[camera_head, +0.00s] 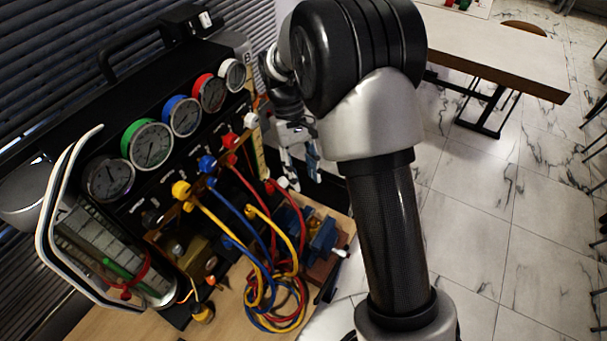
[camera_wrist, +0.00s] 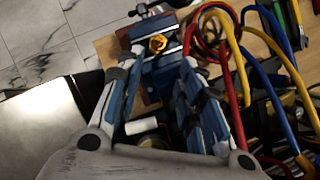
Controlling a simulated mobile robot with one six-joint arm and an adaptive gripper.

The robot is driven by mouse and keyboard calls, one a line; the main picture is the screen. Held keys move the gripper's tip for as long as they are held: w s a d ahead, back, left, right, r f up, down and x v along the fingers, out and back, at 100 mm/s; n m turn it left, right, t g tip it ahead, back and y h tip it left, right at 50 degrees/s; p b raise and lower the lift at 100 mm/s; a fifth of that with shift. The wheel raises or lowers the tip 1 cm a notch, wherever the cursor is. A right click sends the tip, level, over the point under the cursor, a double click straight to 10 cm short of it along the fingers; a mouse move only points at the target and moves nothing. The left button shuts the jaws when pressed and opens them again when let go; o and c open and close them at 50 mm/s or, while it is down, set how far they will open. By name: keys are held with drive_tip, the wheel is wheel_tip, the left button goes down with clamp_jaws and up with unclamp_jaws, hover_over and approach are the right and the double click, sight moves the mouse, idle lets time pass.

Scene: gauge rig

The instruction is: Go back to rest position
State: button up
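My gripper (camera_head: 299,168) hangs at the right end of the gauge rig (camera_head: 130,205), pointing down, with my arm reaching in from the right. In the wrist view its two blue-padded fingers (camera_wrist: 160,68) are spread apart, with nothing held between them. Beyond the fingers is a blue vise-like device (camera_wrist: 165,78) with a yellow centre; in the head view this blue device (camera_head: 323,237) sits on the wooden table below my gripper. A white cylinder end (camera_wrist: 141,126) shows low between the fingers.
Red, yellow and blue hoses (camera_head: 270,295) loop from the rig's valves onto the table (camera_head: 230,318), close to my gripper. Round gauges (camera_head: 150,145) line the panel. A white-topped table (camera_head: 495,52) stands at the back right. Marble floor (camera_head: 490,220) is clear at right.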

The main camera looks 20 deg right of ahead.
drive_tip(key=s+d+r+m+t+b, duration=0.1)
drive_tip(key=s+r+t+b, duration=0.35)
drive_tip(key=s+r, duration=0.45)
drive_tip(key=s+f+m+t+y+b, duration=0.1)
drive_tip(key=s+t+b, duration=0.3)
drive_tip(key=s, duration=0.8)
drive_tip(key=shift+s+d+f+m+b, duration=0.35)
drive_tip(key=shift+f+b, duration=0.15)
drive_tip(key=shift+f, duration=0.15)
idle(0.7)
